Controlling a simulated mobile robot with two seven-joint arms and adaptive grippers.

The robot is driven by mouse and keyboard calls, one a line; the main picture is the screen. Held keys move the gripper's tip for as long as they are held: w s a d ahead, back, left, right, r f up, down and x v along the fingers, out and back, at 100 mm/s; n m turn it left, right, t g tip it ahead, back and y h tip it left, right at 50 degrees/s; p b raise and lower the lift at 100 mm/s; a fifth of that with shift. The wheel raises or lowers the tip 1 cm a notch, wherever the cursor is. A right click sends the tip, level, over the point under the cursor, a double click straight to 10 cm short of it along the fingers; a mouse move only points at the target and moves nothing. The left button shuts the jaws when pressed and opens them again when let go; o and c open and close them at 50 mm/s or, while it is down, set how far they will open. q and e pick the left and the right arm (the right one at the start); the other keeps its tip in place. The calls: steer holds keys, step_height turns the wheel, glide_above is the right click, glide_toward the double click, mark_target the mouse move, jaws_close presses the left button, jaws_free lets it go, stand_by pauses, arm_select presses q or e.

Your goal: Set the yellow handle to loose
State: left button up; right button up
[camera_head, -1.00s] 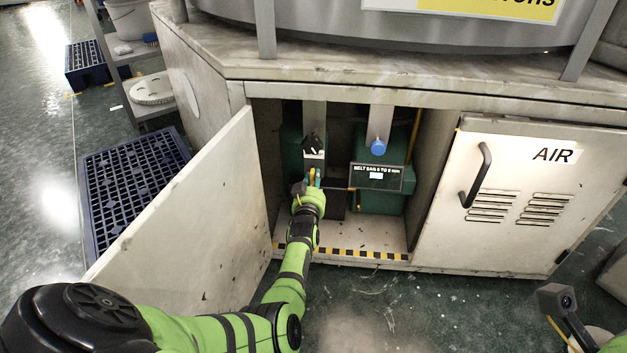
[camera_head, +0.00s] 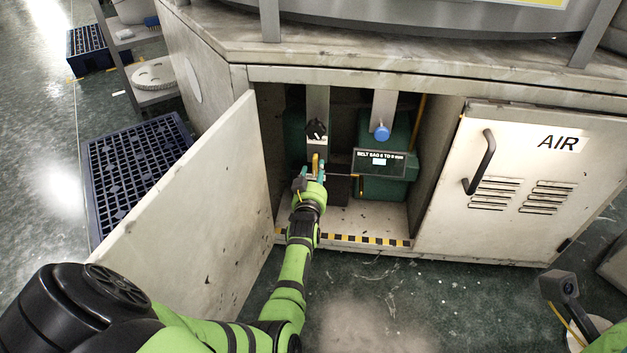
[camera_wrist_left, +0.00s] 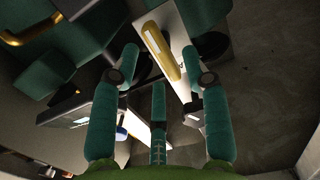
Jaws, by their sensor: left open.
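The yellow handle (camera_head: 315,162) is a small upright lever on a pale metal strip inside the open cabinet, below a black knob (camera_head: 316,129). My left gripper (camera_head: 316,175) is open just in front of the handle's lower part. My right gripper is not in view.
A sign about belt sag (camera_head: 380,162) and a blue knob (camera_head: 382,132) are right of the handle. The open door (camera_head: 190,210) stands left of my arm. The closed AIR door (camera_head: 530,190) is on the right. A striped sill (camera_head: 365,239) edges the cabinet floor.

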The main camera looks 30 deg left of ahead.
arm_select(q)
steer(key=shift+v, duration=1.75)
steer(key=shift+r, duration=0.15)
